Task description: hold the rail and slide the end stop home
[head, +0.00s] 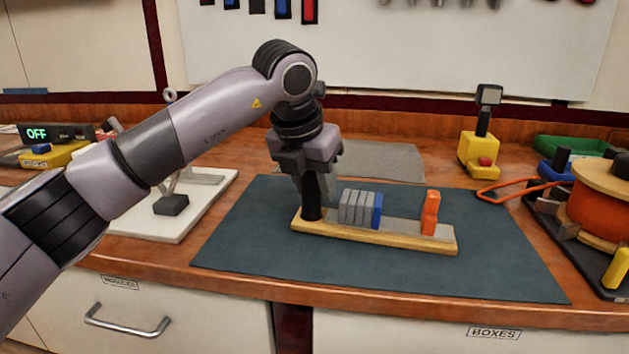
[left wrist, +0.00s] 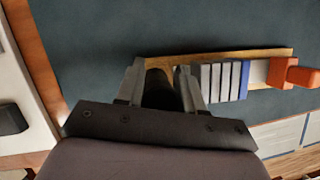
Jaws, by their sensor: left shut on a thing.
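The rail (head: 375,237) is a wooden strip with a grey top, lying on a dark mat. A black upright post (head: 312,197) stands at its left end. My left gripper (head: 314,180) points down and is shut on this post; the left wrist view shows the fingers (left wrist: 160,85) on both sides of it. Several grey breakers and one blue breaker (head: 377,210) stand in a row right of the post. The orange end stop (head: 430,212) stands near the rail's right end, with a bare stretch of rail between it and the blue breaker. My right gripper is not in view.
The dark mat (head: 500,270) is clear in front and to the right of the rail. A yellow device (head: 478,155), an orange-handled tool (head: 515,187) and a large orange spool (head: 600,208) stand at the right. A white board (head: 215,205) lies at the left.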

